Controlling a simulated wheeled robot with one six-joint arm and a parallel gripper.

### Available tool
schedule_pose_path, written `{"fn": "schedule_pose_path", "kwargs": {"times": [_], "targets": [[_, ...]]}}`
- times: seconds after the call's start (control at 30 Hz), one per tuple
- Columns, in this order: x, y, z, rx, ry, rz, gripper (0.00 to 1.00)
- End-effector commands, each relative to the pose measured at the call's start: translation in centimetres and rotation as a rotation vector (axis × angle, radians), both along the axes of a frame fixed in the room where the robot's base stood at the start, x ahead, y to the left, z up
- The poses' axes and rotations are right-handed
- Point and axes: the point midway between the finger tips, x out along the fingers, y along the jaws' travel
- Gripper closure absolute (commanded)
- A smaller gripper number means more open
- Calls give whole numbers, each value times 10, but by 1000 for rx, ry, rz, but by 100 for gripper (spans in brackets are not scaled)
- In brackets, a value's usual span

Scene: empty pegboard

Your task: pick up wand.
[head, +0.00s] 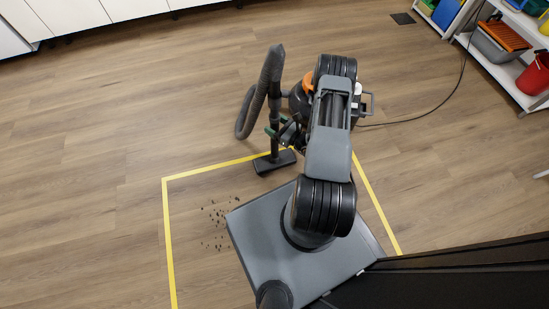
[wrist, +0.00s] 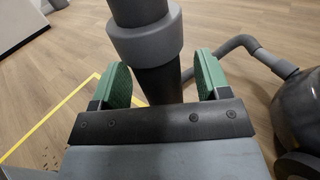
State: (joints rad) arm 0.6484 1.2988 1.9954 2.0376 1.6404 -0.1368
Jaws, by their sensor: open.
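The vacuum wand (head: 275,125) stands nearly upright on the floor, its dark floor head (head: 275,162) at the yellow tape line. In the wrist view the wand (wrist: 146,40) shows a grey collar above a black tube. My gripper (head: 277,129) is at the wand's middle. Its two green fingers (wrist: 163,75) are open, one on each side of the black tube below the collar, with a gap visible on both sides. The tube's lower part is hidden behind my gripper's dark front plate.
The vacuum canister (wrist: 300,110) stands right of the wand, with its hose (head: 245,115) looping at the left. Dark debris (head: 218,222) lies on the floor inside the yellow tape (head: 167,230). Shelves (head: 500,60) stand at the top right. Floor to the left is clear.

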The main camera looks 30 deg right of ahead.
Motion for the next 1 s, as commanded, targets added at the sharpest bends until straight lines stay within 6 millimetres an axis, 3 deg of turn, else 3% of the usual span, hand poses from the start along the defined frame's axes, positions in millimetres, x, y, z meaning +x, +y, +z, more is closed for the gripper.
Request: {"fn": "schedule_pose_path", "kwargs": {"times": [0.2,0.47,1.0], "targets": [[18,8,-1,-1,0,0,31],[19,9,0,0,0,0,31],[19,9,0,0,1,0,81]]}}
